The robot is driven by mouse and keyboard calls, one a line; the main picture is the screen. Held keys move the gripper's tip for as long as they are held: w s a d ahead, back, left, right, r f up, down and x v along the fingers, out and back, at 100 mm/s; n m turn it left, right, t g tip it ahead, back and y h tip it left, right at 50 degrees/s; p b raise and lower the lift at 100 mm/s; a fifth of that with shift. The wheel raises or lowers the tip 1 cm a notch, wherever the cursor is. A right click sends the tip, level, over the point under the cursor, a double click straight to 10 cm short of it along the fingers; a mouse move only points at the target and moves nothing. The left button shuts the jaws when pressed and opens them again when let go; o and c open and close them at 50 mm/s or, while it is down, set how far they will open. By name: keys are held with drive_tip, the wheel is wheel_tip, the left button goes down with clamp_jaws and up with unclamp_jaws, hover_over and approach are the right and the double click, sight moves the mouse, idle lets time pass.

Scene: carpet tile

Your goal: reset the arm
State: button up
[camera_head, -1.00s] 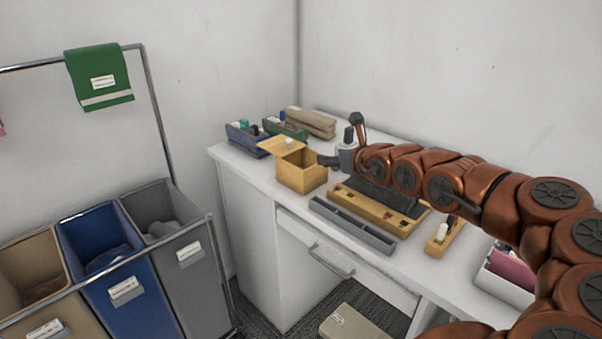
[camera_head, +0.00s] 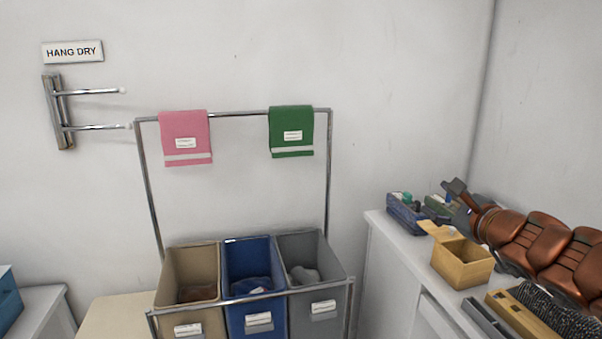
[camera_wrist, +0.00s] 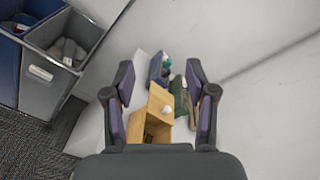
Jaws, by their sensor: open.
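My gripper (camera_head: 462,200) is at the right of the head view, above the white counter, at the end of my copper-coloured arm. In the wrist view my gripper (camera_wrist: 160,104) is open, its two dark fingers apart with nothing held between them. Beyond the fingers a wooden box (camera_wrist: 137,127) with a raised lid stands on the counter. The wooden box also shows in the head view (camera_head: 462,268), below my arm and apart from it.
A blue bin (camera_head: 403,217) of small items stands behind the box. Three sorting bins, tan (camera_head: 188,264), blue (camera_head: 248,266) and grey (camera_head: 318,262), stand left. Above them hang a pink towel (camera_head: 187,130) and a green towel (camera_head: 291,125). Wall prongs (camera_head: 90,91) stick out at far left.

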drive_tip(key=s+a+f+n+g+y+p, duration=0.1)
drive_tip(key=s+a+n+g+y, duration=0.1)
drive_tip(key=s+a+n, duration=0.45)
drive_tip(key=s+a+f+n+g+y, duration=0.1)
drive_tip(key=a+n+g+y, duration=0.2)
drive_tip(key=a, duration=0.6)
drive_tip(key=s+a+f+n+g+y+p, duration=0.1)
drive_tip(key=s+a+n+g, duration=0.15)
drive_tip(key=a+n, duration=0.4)
drive_tip(key=s+a+f+n+g+h, duration=0.25)
drive_tip(key=s+f+n+g, duration=0.25)
drive_tip(key=s+f, duration=0.55)
drive_tip(key=s+d+f+n+g+h+p, duration=0.1)
drive_tip(key=s+d+f+g+h, duration=0.1)
drive_tip(key=s+d, duration=0.4)
drive_tip(key=s+d+f+n+g+h+p, duration=0.1)
drive_tip(key=s+d+h, duration=0.4)
drive_tip(key=s, duration=0.6)
wheel_tip(320, 180, down, 3)
drive_tip(key=shift+d+r+n+g, duration=0.15)
drive_tip(key=shift+d+n+g, duration=0.55)
drive_tip(key=shift+d+g, duration=0.45)
drive_tip(key=shift+s+a, duration=0.1)
drive_tip(key=shift+a, duration=0.1)
